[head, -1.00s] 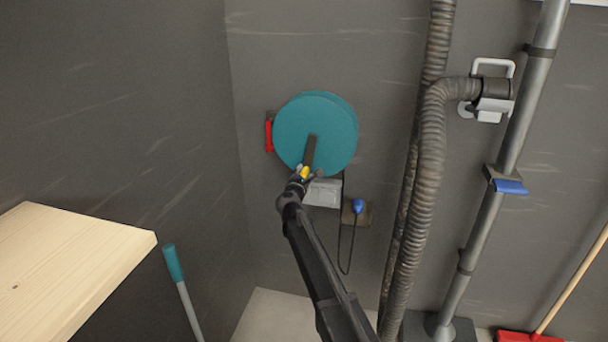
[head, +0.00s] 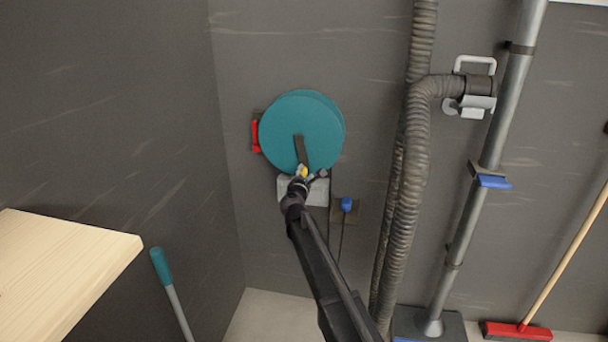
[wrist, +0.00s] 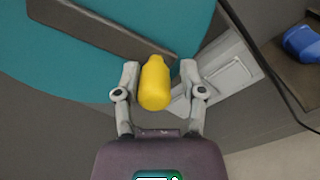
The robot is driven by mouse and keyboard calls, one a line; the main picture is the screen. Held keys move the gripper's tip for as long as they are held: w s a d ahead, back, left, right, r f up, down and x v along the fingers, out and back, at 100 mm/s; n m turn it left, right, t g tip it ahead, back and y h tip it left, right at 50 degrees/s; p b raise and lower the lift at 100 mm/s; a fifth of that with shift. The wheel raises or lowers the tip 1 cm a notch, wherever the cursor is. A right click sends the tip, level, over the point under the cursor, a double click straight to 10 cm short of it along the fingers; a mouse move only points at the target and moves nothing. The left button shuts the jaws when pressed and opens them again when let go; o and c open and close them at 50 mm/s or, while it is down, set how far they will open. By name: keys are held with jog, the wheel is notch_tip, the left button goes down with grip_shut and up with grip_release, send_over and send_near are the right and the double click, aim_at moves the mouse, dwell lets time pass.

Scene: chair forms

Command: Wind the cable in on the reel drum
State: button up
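The teal reel drum (head: 290,125) is mounted on the grey wall. Its dark crank arm (head: 300,150) points down from the hub, slightly to the right, and ends in a yellow knob (wrist: 155,84). My gripper (wrist: 160,75) has its fingers on either side of the knob. The left finger is very close to it, and a gap shows at the right finger, so it looks open around the knob. The thin black cable (head: 330,210) hangs below the drum. A blue plug (head: 346,204) sits on a brown plate to the lower right; it also shows in the wrist view (wrist: 301,44).
A red handle (head: 255,136) is left of the drum, and a light grey box (head: 317,193) is below it. A ribbed hose (head: 408,190) and a metal pipe (head: 480,200) run down the wall at right. A wooden shelf (head: 60,270) juts in at lower left.

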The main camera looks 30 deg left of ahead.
jog(key=shift+w+d+r+p, duration=0.2)
jog(key=shift+d+r+p, duration=0.25)
jog(key=shift+d, duration=0.35)
jog(key=shift+w+d+r+p, duration=0.2)
jog(key=shift+d+r+p, duration=0.2)
jog(key=shift+d, duration=0.35)
jog(key=shift+w+d+r, duration=0.1)
jog(key=shift+w+d, duration=0.1)
jog(key=shift+d, duration=0.3)
jog(key=shift+d+r, duration=0.1)
jog(key=shift+w+d+r+p, duration=0.2)
jog(key=shift+d+r+p, duration=0.25)
jog(key=shift+d, duration=0.15)
jog(key=shift+w+d+r+p, duration=0.15)
jog(key=shift+d+r+p, duration=0.15)
jog(key=shift+d+p, duration=0.25)
jog(key=shift+w+d+r+p, duration=0.2)
jog(key=shift+d+r+p, duration=0.2)
jog(key=shift+d, duration=0.3)
jog(key=o, duration=0.7)
